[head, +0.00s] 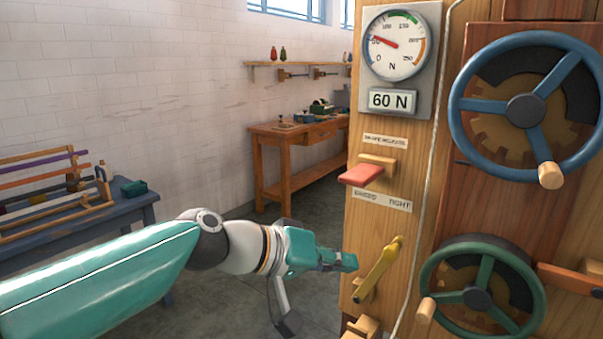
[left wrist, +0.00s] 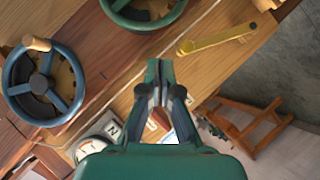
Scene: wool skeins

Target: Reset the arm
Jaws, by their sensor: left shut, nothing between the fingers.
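My left arm comes in from the left in the head view, and its gripper (head: 345,261) is in front of the wooden machine panel (head: 368,225), left of the yellow lever (head: 380,268). In the left wrist view the left gripper (left wrist: 160,65) has its fingers together with nothing between them. The yellow lever also shows in the left wrist view (left wrist: 215,41), apart from the fingers. It slants up to the right in the head view. My right gripper is not in view.
The panel carries a dial (head: 395,43), a "60 N" display (head: 390,100), a red paddle (head: 361,175), a blue handwheel (head: 526,107) and a green handwheel (head: 478,296). A rack (head: 55,195) stands on a blue table at left. A wooden workbench (head: 290,135) stands behind.

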